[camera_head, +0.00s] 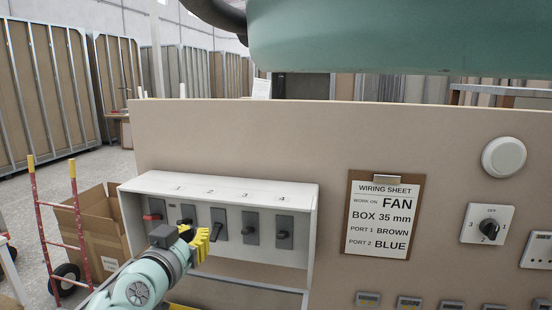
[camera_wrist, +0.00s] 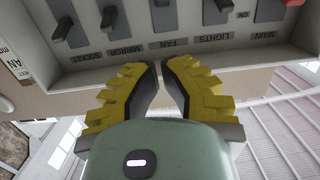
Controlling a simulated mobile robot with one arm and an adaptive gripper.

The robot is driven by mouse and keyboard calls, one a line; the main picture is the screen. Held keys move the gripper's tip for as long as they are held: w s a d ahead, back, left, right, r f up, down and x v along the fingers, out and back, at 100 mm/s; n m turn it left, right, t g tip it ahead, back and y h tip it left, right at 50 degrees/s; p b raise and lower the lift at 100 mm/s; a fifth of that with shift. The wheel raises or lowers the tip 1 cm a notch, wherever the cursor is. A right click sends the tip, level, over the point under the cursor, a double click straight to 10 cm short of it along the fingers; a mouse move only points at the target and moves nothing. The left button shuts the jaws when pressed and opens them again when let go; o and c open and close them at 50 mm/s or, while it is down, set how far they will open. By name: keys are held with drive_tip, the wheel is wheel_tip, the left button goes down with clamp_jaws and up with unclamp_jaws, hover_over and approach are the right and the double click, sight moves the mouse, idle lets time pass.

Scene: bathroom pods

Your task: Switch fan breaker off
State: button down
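The fan breaker (camera_head: 219,222) is the dark switch under the number 2 in the white breaker box (camera_head: 310,230). In the wrist view, upside down, the fan breaker (camera_wrist: 167,16) is at top centre above its FAN label (camera_wrist: 167,43). Its lever is cut by the frame edge, so I cannot tell its position. My gripper, with yellow fingers (camera_head: 203,240), is just in front of and below the fan breaker. In the wrist view the gripper's (camera_wrist: 161,67) fingertips are nearly together with a narrow gap, nothing between them, and apart from the lever.
The lights breaker (camera_head: 187,214) and mirror breaker (camera_head: 250,228) flank the fan breaker closely. The red-levered main (camera_head: 153,214) and the socket breaker (camera_head: 284,232) are at the ends. A wiring sheet (camera_head: 384,217) reading FAN and a rotary switch (camera_head: 488,226) are right.

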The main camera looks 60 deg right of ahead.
drive_tip(key=w+a+r+n+t+y+p, duration=0.5)
drive_tip(key=w+a+r+n+t, duration=0.1)
drive_tip(key=a, duration=0.4)
drive_tip(key=w+a+r+n+t+y+p, duration=0.5)
drive_tip(key=w+a+r+n+t+p, duration=0.1)
drive_tip(key=w+a+r+t, duration=0.1)
drive_tip(key=shift+w+a+r+t, duration=0.35)
drive_tip(key=shift+a+r+t, duration=0.2)
drive_tip(key=shift+a+t, duration=0.85)
drive_tip(key=shift+a, duration=0.1)
